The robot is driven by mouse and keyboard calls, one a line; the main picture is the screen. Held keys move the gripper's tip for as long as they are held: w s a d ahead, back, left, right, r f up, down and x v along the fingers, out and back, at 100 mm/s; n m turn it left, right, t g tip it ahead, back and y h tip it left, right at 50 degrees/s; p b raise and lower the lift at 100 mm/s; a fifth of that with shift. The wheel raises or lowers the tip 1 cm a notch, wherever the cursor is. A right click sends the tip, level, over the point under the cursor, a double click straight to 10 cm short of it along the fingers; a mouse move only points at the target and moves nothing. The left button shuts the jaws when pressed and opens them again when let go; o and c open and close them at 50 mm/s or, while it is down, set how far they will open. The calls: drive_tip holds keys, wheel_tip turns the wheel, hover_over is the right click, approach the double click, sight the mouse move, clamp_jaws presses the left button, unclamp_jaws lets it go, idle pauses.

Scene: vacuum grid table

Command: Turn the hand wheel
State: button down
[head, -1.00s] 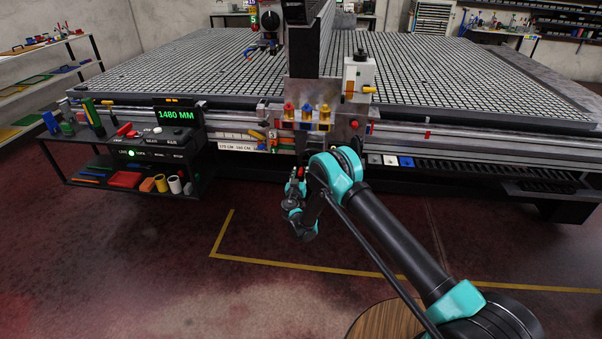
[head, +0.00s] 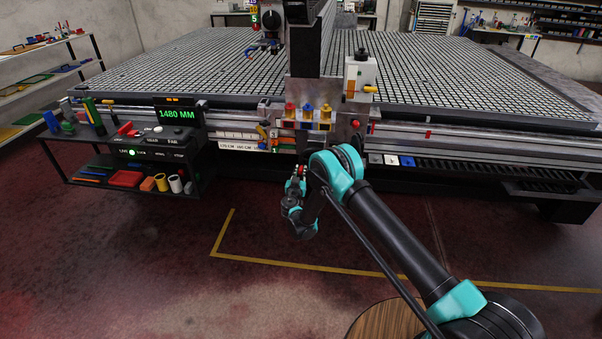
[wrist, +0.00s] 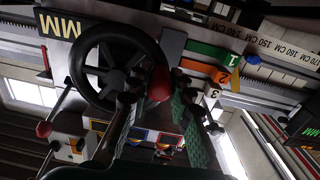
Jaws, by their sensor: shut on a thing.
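The hand wheel (wrist: 77,70) is a black ring with spokes, seen from close by in the wrist view. A red knob (wrist: 158,83) stands out at its right side. My gripper (wrist: 158,94) has one finger on each side of this knob and is shut on it. In the head view my gripper (head: 299,178) is low at the front of the machine, below the carriage. The wheel cannot be made out there. A green display (head: 177,114) reads 1480 MM.
The large grid table (head: 450,80) fills the back. Coloured knobs (head: 308,109) sit on the carriage just above my gripper. A black shelf (head: 105,187) with parts stands at the left. The floor in front is clear, with a yellow line (head: 300,264).

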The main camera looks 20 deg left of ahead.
sight(301, 155)
drive_tip(key=r+m, duration=0.1)
drive_tip(key=a+r+m, duration=0.1)
drive_tip(key=m, duration=0.1)
drive_tip(key=shift+s, duration=0.2)
drive_tip(key=r+m, duration=0.1)
drive_tip(key=m, duration=0.1)
drive_tip(key=r+m, duration=0.2)
drive_tip(key=m, duration=0.1)
drive_tip(key=r+m, duration=0.1)
drive_tip(key=m, duration=0.2)
drive_tip(key=shift+w+d+r+y, duration=0.1)
drive_tip(key=shift+d+r+y, duration=0.1)
drive_tip(key=shift+y, duration=0.1)
idle(0.8)
drive_tip(key=c, duration=1.3)
unclamp_jaws()
drive_tip(key=shift+c, duration=0.2)
drive_tip(key=shift+f, duration=0.1)
drive_tip(key=shift+d, duration=0.2)
